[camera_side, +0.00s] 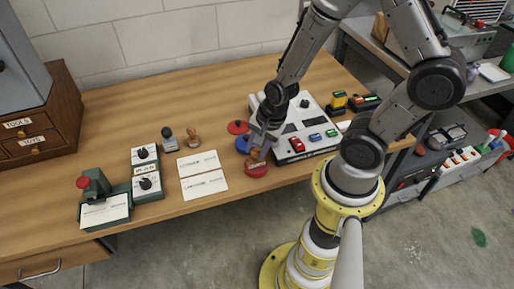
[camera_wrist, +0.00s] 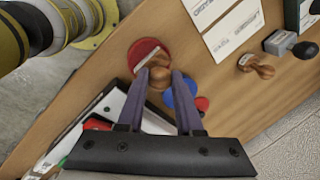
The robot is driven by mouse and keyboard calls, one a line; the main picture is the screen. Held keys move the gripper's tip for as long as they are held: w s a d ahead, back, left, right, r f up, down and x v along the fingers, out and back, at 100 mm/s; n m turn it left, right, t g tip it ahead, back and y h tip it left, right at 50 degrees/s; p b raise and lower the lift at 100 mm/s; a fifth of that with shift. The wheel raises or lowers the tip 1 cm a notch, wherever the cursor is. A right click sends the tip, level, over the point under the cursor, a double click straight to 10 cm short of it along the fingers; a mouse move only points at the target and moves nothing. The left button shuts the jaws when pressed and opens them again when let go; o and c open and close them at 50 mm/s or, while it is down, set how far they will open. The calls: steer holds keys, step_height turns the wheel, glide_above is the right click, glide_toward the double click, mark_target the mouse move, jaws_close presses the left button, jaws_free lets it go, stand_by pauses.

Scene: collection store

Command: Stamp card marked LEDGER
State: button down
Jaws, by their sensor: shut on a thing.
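My gripper (camera_wrist: 167,82) is shut on a wooden-handled stamp (camera_wrist: 159,77), which also shows in the side view (camera_side: 254,154). The stamp is over the near red ink pad (camera_side: 256,171), also in the wrist view (camera_wrist: 146,50); I cannot tell whether it touches the pad. Two white cards lie side by side on the table, a far card (camera_side: 198,163) and a near card (camera_side: 204,185). Their print is too small to read surely, so I cannot tell which is marked LEDGER.
A blue pad (camera_side: 242,145) and another red pad (camera_side: 237,127) lie beyond. A second wooden stamp (camera_side: 193,139) and a dark-handled stamp (camera_side: 168,140) stand behind the cards. A green device (camera_side: 93,187) holding a card, switch boxes (camera_side: 146,182) and a control panel (camera_side: 305,127) flank them.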

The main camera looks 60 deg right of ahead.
steer(key=shift+s, duration=0.1)
steer(key=shift+r, duration=3.45)
steer(key=w+a+m, duration=0.1)
steer(key=w+a, duration=0.2)
steer(key=w, duration=0.5)
steer(key=w+a, duration=0.2)
steer(key=w, duration=0.6)
steer(key=shift+n, duration=0.5)
steer(key=shift+w+a+f, duration=0.25)
steer(key=shift+a+f, duration=0.4)
steer(key=shift+f, duration=0.65)
steer(key=shift+w+a+f, duration=0.2)
steer(key=shift+a+f, duration=0.4)
steer(key=shift+f, duration=0.65)
steer(key=shift+w+a+f, duration=0.25)
steer(key=shift+a+f, duration=0.4)
steer(key=shift+f, duration=0.65)
steer(key=shift+f, duration=0.55)
